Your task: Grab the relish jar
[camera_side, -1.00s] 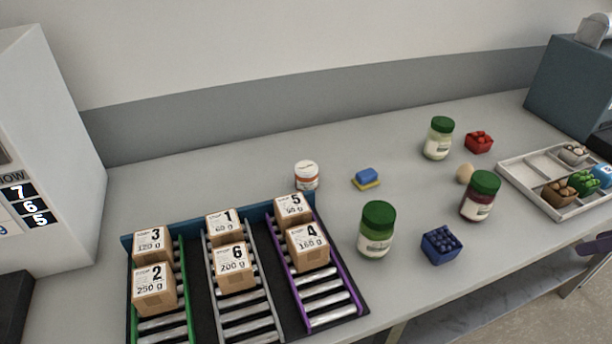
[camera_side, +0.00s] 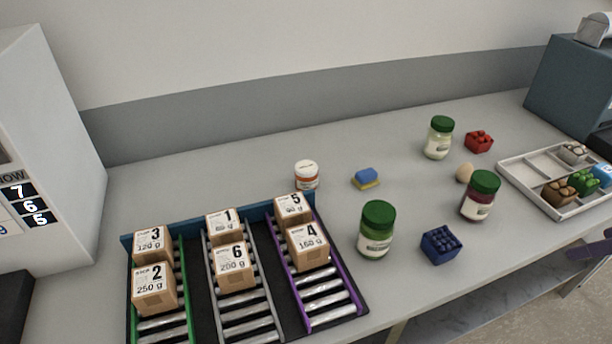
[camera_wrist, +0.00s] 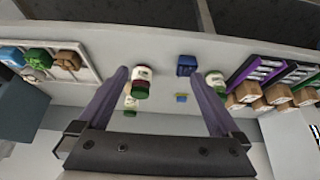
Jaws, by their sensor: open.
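Three green-lidded jars stand upright on the counter. The front one, with green contents, fits the relish jar (camera_side: 375,236); its label is too small to read. In the wrist view the relish jar (camera_wrist: 216,79) is partly hidden by the right finger. A dark red jar (camera_side: 477,201) stands to its right, and a pale jar (camera_side: 437,143) stands farther back. My gripper (camera_wrist: 160,75) is open and empty, with the dark red jar showing between its fingers in the wrist view. In the side view only a purple piece, apparently a finger, shows at the right edge.
A blue berry basket (camera_side: 441,246) stands close right of the relish jar. A sponge (camera_side: 366,178), an egg (camera_side: 464,173), a white-lidded jar (camera_side: 306,176) and a red basket (camera_side: 479,142) lie behind. Boxed roller lanes (camera_side: 343,318) are left, a divided tray (camera_side: 513,181) right.

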